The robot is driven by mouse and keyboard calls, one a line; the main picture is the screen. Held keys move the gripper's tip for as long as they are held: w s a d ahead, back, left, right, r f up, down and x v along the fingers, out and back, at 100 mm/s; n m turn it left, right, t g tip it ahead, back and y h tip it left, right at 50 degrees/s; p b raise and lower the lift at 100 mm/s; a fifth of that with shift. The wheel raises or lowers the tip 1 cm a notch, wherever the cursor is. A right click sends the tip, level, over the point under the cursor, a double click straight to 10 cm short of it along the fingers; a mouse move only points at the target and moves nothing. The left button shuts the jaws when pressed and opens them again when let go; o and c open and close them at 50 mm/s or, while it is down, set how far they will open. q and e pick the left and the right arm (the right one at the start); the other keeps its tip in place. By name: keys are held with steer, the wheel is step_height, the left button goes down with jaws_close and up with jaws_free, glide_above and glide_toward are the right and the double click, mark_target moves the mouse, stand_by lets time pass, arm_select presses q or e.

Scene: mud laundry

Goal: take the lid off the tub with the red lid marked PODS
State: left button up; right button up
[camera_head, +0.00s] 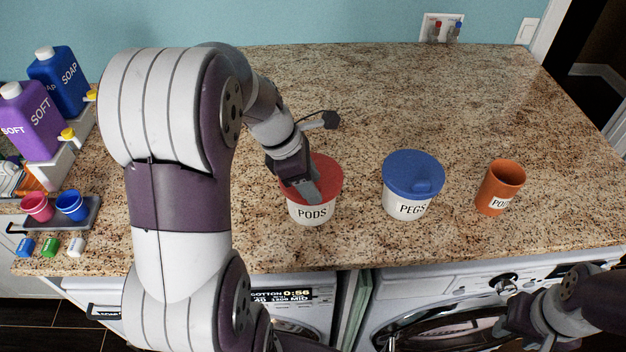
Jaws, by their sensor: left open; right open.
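The PODS tub (312,212) is white and stands upright on the granite counter. Its red lid (327,172) is on it. My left gripper (306,190) is open over the left part of the red lid, pointing down. It hides part of the lid, including any knob, and I cannot tell whether the fingers touch it. My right gripper (515,325) is open and empty, low at the right, in front of the washing machine.
SOFT (32,122) and SOAP (62,80) bottles and two small cups are at the left. The counter's back right (430,100) is clear.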

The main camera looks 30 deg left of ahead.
arm_select(q)
steer(key=shift+s+a+f, duration=0.1)
steer(key=shift+a+f, duration=0.05)
steer(key=shift+a, duration=0.15)
steer(key=shift+c, duration=0.9)
steer(key=shift+w, duration=0.2)
jaws_close()
steer(key=shift+d, duration=0.2)
steer(key=shift+s+a, duration=0.1)
